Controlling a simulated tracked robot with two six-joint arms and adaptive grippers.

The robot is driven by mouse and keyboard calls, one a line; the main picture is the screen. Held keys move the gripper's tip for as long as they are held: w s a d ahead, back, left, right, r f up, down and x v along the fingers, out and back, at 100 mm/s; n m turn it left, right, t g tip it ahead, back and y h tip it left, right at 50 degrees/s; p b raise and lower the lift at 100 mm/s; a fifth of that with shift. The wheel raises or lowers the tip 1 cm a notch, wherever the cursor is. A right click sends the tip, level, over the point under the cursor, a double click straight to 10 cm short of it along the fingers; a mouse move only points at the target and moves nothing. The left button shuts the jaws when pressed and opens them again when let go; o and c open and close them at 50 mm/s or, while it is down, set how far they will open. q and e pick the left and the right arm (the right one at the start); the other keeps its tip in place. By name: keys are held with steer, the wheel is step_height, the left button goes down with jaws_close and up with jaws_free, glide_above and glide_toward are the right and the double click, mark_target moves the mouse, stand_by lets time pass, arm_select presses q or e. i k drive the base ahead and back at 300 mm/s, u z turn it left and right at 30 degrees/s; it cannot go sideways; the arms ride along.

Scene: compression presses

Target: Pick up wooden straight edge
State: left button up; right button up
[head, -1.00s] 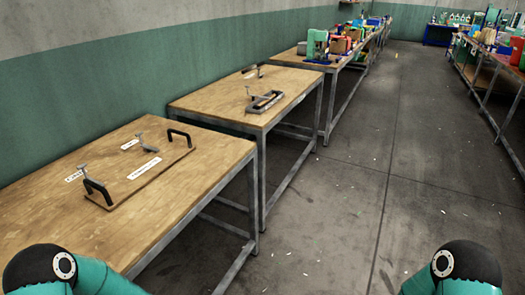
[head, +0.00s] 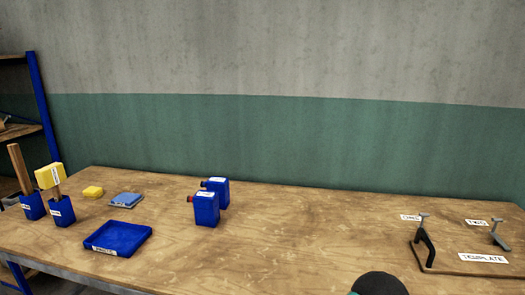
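A brown wooden bar (head: 18,168), which looks like the straight edge, stands upright in a blue holder (head: 32,207) at the far left of the wooden table. It leans slightly, and its lower end is hidden inside the holder. Neither of my grippers is in view. Only a dark rounded joint of one of my arms shows at the bottom edge, well to the right of the bar.
A second blue holder (head: 62,213) with a yellow-headed tool (head: 49,175) stands beside it. A blue tray (head: 118,239), yellow block (head: 93,191), folded blue cloth (head: 126,200) and two blue canisters (head: 206,210) share the table (head: 300,240). A template board (head: 470,268) lies at right.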

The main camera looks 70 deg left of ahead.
mark_target(14, 150)
steer(key=z, duration=0.4)
steer(key=i, duration=0.2)
steer(key=u, duration=2.8)
steer(key=i, duration=0.2)
steer(key=u, duration=1.35)
steer(key=k, duration=0.85)
steer(key=u, duration=0.25)
steer(key=i, duration=0.85)
steer(key=z, duration=0.2)
steer(key=k, duration=0.3)
